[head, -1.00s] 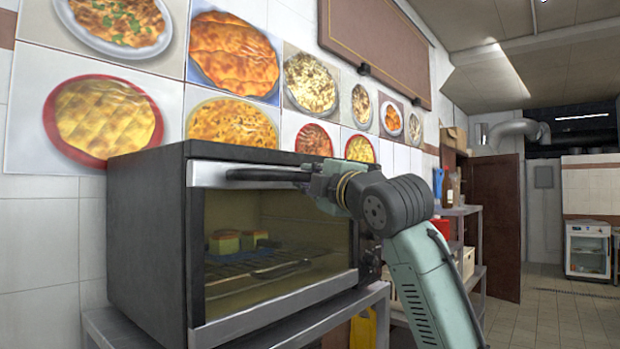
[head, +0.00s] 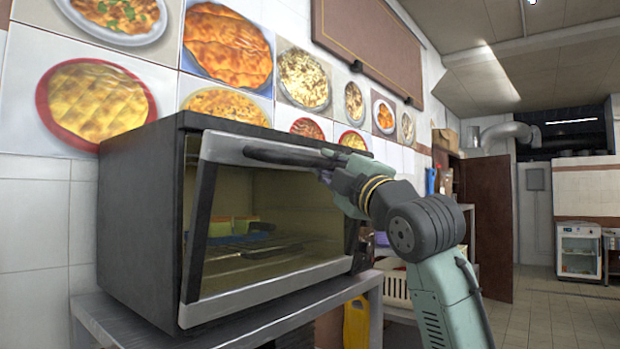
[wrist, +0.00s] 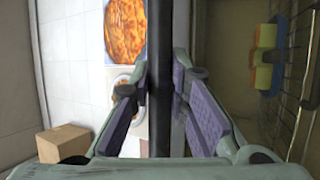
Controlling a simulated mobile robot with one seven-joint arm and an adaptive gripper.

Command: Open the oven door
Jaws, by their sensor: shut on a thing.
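The oven (head: 140,215) is a dark box with a glass-fronted door (head: 213,150) in a silver frame. The door is tilted outward at its top, partly open, with a gap along its upper left side. A dark bar handle (head: 280,156) runs along the door's top. My gripper (head: 328,165) is at the handle's right end and shut on it. In the wrist view the handle (wrist: 160,60) stands between the two purple finger pads of my gripper (wrist: 160,105). The fingertips are partly hidden in the head view.
Inside the oven are a wire rack (head: 250,248) and yellow-green blocks (wrist: 265,55). The oven stands on a grey metal table (head: 95,310). Shelving with a white crate (head: 397,288) is behind my arm. A cardboard box (wrist: 62,143) shows in the wrist view. Open tiled floor (head: 545,315) lies right.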

